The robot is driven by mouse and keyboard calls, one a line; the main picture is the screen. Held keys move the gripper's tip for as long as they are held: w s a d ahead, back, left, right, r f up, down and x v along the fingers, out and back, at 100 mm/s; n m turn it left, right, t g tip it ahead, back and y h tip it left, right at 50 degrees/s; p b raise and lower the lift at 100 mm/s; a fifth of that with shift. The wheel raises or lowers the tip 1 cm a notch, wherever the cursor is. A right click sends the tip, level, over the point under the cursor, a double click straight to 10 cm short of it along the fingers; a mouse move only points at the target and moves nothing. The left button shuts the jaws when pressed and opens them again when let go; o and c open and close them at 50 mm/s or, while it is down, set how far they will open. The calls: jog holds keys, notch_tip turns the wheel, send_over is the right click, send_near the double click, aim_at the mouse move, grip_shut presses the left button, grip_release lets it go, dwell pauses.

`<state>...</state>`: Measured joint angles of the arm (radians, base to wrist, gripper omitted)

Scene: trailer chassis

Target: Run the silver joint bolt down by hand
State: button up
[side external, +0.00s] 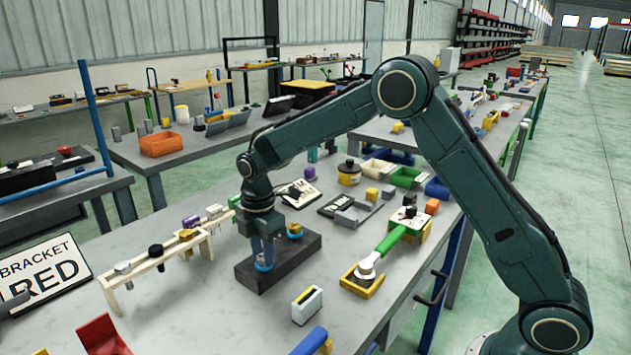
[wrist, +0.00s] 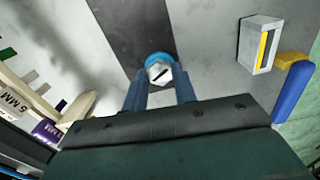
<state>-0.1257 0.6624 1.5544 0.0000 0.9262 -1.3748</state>
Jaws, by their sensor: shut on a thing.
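The silver joint bolt (wrist: 158,73) shows in the wrist view as a hex head with a dark slot. A blue ring (wrist: 158,57) shows around its far side. My gripper (wrist: 160,82) is shut on the bolt, with one finger on each side of the head. In the side external view my gripper (side external: 263,256) points down at the near end of the dark block (side external: 288,266), with blue (side external: 262,267) showing at its fingertips. The fingers hide the bolt there, and its depth cannot be told. A yellow-topped blue piece (side external: 294,231) sits at the block's far end.
A wooden rack (side external: 150,264) with several parts stands left of the block. A white holder (side external: 307,304) is in front, and a green-handled tool (side external: 389,241) rests in a yellow tray (side external: 356,285) to the right.

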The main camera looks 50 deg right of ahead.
jog(key=m, duration=0.4)
jog(key=shift+r+m, duration=0.25)
jog(key=shift+m, duration=0.05)
jog(key=m, duration=0.4)
jog(key=shift+m, duration=0.3)
jog(key=shift+c, duration=0.2)
jog(key=m, duration=0.4)
jog(key=shift+w+m, duration=0.1)
jog(key=shift+m, duration=0.2)
jog(key=m, duration=1.2)
jog(key=shift+m, duration=0.3)
jog(key=m, duration=0.4)
jog(key=shift+m, duration=2.3)
